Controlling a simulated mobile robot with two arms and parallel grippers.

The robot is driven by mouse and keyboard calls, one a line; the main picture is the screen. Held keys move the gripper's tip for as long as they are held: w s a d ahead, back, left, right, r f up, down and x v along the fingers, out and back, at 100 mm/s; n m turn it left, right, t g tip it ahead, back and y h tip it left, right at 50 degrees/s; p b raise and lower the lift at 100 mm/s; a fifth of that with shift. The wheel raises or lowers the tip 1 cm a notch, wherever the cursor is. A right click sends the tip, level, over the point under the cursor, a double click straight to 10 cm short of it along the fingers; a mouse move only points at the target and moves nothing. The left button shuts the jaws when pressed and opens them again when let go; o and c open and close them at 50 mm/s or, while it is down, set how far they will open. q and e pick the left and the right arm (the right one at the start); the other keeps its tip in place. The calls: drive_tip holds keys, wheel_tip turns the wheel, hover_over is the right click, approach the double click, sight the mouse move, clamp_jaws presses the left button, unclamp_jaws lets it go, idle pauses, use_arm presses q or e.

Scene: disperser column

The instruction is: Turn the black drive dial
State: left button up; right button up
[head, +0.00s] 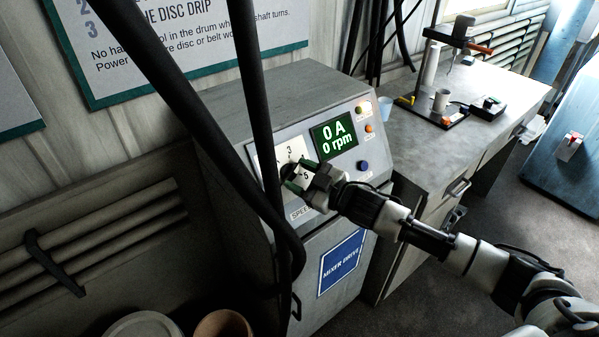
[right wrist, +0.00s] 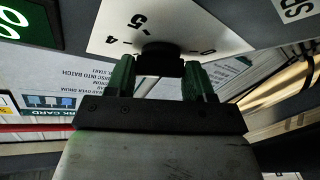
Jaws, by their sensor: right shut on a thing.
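The black drive dial (head: 287,172) sits on a white scale plate on the sloping front panel of the grey mixer drive cabinet. In the head view it is largely hidden by my right gripper (head: 297,177). In the right wrist view the dial (right wrist: 161,59) stands between the two green fingers of my right gripper (right wrist: 160,82), which is shut on it. Scale numbers 4 and 5 show beside the dial there. The green display (head: 335,136) reads 0 A and 0 rpm. My left gripper is not in view.
Black bent bars (head: 262,130) cross in front of the cabinet on the left. Coloured buttons (head: 369,128) sit right of the display. A grey bench (head: 408,138) with a stand and cup is to the right.

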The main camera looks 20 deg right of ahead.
drive_tip(key=n+g+p, duration=0.1)
drive_tip(key=n, duration=0.1)
drive_tip(key=r+n+g+y+p, duration=0.1)
drive_tip(key=n+p, duration=0.1)
drive_tip(key=shift+w+d+n+g, duration=0.2)
drive_tip(key=shift+n+g, duration=0.1)
drive_tip(key=shift+f+n+g+y+p, duration=0.1)
drive_tip(key=shift+n+g+y+p, duration=0.2)
drive_tip(key=shift+n+g+p, duration=0.6)
drive_tip(key=shift+f+n+p, duration=0.1)
drive_tip(key=shift+n+p, duration=0.65)
drive_tip(key=shift+n, duration=0.15)
drive_tip(key=o, duration=0.9)
drive_tip(key=shift+w+a+f, duration=0.1)
drive_tip(key=shift+o, duration=0.2)
